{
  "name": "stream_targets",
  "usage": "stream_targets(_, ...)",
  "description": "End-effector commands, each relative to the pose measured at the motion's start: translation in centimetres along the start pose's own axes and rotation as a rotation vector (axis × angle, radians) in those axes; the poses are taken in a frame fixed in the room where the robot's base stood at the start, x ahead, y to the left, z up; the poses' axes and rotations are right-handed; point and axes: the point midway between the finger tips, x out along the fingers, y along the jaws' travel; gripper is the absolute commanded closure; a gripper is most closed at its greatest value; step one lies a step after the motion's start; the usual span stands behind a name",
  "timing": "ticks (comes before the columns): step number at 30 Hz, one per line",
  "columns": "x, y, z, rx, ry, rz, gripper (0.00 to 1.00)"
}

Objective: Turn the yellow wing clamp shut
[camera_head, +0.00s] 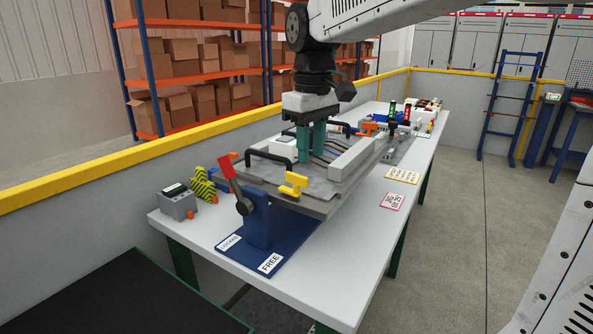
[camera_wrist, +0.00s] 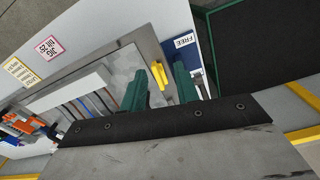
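The yellow wing clamp (camera_head: 293,184) sits on the near edge of a tilted grey plate (camera_head: 318,188) on the bench. My gripper (camera_head: 311,158) points down with two green fingers apart, above the plate and behind the clamp in the head view. In the wrist view, the clamp (camera_wrist: 160,76) shows between the two green fingers, beyond their tips. The gripper is open and holds nothing. I see no contact between the fingers and the clamp.
A red-handled lever (camera_head: 231,180) stands left of the clamp, above a blue base with a FREE label (camera_head: 270,263). Black handles (camera_head: 268,158) and a light grey bar (camera_head: 352,158) rise from the plate. A grey box (camera_head: 177,203) stands at the bench's left end.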

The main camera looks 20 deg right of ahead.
Motion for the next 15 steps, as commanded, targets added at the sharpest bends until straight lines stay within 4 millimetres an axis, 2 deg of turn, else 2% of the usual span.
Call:
stream_targets(1,0.1,0.6,-1.8,-0.026,-0.007,-0.004,0.69)
stream_targets(3,0.1,1.1,-3.5,-0.056,-0.012,-0.006,0.69)
stream_targets(6,0.1,1.5,-4.8,-0.083,-0.016,-0.008,0.69)
stream_targets(11,1.1,1.7,-5.4,-0.097,-0.019,-0.010,0.69)
stream_targets(15,3.3,1.6,-5.3,-0.096,-0.021,-0.011,0.69)
